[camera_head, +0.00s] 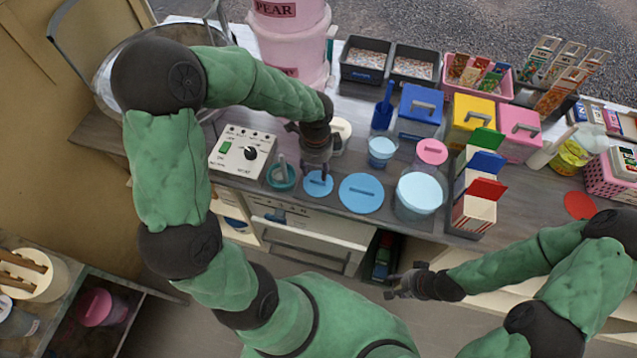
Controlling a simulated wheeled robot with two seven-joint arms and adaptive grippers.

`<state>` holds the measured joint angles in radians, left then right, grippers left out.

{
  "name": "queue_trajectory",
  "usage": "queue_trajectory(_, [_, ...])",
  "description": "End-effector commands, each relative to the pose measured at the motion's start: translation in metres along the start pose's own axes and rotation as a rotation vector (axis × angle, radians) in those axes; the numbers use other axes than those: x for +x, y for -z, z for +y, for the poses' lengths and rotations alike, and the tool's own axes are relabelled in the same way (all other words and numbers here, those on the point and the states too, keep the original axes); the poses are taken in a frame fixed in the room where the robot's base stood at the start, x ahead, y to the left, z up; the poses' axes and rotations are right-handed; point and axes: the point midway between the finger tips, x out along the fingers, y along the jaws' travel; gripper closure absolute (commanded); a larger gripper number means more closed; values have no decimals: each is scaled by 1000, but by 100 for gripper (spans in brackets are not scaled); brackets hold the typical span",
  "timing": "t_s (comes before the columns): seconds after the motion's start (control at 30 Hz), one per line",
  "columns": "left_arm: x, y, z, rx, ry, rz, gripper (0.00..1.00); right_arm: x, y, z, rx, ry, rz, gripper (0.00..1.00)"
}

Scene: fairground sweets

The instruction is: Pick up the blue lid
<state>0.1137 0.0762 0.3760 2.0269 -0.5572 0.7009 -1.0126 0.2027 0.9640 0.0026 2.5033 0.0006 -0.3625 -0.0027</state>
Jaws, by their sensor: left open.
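A small round blue lid (318,185) with a bar handle lies flat on the counter near its front edge. A larger round blue lid (361,194) lies just right of it. A blue box (418,112) with a grey-handled blue lid stands farther back. My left gripper (318,174) points down over the small blue lid with its jaws open. It hides the lid's far edge, and I cannot tell whether the fingertips touch it. My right gripper (391,286) is low in front of the counter, away from the lids, and too small to read.
A teal cup (281,178) and a control box (242,155) stand left of the small lid. A clear tub with pale blue contents (419,194) stands right of the larger lid. Blue, yellow and pink boxes and striped cartons crowd the right. A pink tub (290,45) stands behind.

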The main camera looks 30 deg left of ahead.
Motion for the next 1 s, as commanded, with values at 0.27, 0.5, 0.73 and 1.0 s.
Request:
queue_trajectory(0.27, [27, 3, 7, 0, -2, 0, 54, 12, 1, 4, 0, 0, 0, 60])
queue_trajectory(0.5, [52, 3, 8, -1, 0, 0, 54, 22, 1, 8, 0, 0, 0, 60])
queue_trajectory(0.73, [51, 3, 7, -1, 1, 0, 59, 20, 1, 7, 0, 0, 0, 60])
queue_trajectory(1.0, [51, 3, 7, -1, 1, 0, 100, 20, 1, 7, 0, 0, 0, 60])
